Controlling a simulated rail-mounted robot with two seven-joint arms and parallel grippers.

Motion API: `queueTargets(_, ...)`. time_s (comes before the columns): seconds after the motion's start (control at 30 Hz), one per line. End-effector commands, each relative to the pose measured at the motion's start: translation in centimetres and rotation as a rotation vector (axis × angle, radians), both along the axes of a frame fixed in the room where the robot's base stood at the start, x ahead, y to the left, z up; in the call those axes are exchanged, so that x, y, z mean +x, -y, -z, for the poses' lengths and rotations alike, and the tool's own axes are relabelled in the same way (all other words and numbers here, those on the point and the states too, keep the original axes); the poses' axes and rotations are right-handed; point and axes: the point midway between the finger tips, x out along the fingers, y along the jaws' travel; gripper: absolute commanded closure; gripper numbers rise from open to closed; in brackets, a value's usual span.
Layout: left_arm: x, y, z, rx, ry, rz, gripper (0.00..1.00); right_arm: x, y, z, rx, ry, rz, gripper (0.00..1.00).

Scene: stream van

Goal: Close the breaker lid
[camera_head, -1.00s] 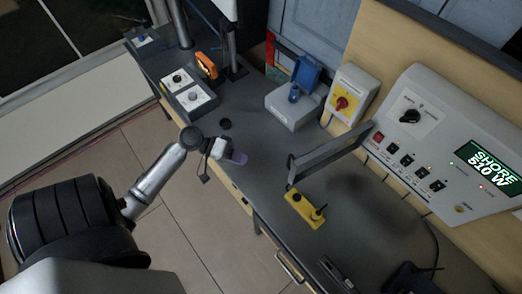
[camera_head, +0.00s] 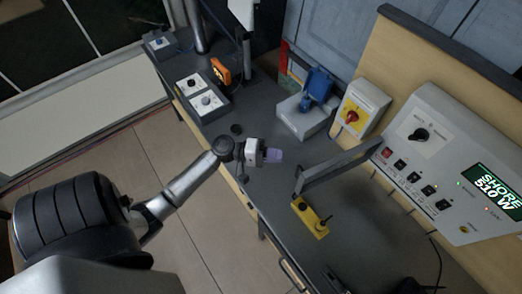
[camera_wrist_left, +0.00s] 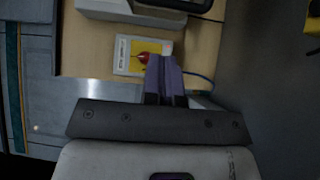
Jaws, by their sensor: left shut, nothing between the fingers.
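The breaker panel (camera_head: 447,170) is a light grey sloped box at the right with a row of switches and a lit display. A dark grey flat frame, which looks like the breaker lid (camera_head: 335,171), stands out from the panel's left edge over the bench, swung open. Part of a dark frame (camera_wrist_left: 172,4) shows at the top of the left wrist view, cut off by the edge. My left gripper (camera_head: 273,155) has purple fingers, shut and empty, left of the lid and apart from it. Its fingers (camera_wrist_left: 163,75) also show in the wrist view. My right gripper is out of view.
A yellow control box (camera_head: 310,218) lies on the bench below the lid. A red-knobbed yellow switch (camera_head: 352,116) and a grey box with a blue cover (camera_head: 302,118) stand behind.

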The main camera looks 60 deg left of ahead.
Motion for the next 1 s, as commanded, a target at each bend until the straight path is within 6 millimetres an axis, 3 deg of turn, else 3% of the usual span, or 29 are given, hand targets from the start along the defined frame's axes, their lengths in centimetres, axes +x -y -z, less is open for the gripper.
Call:
queueTargets(0.07,1.0,0.9,-0.3,-0.002,0.001,0.001,1.00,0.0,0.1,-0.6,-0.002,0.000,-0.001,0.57)
queueTargets(0.4,1.0,4.3,0.0,-0.001,-0.002,0.000,1.00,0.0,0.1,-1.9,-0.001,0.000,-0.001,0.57)
queueTargets(1.0,1.1,5.3,0.1,0.000,-0.001,-0.004,1.00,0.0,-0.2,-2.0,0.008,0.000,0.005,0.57)
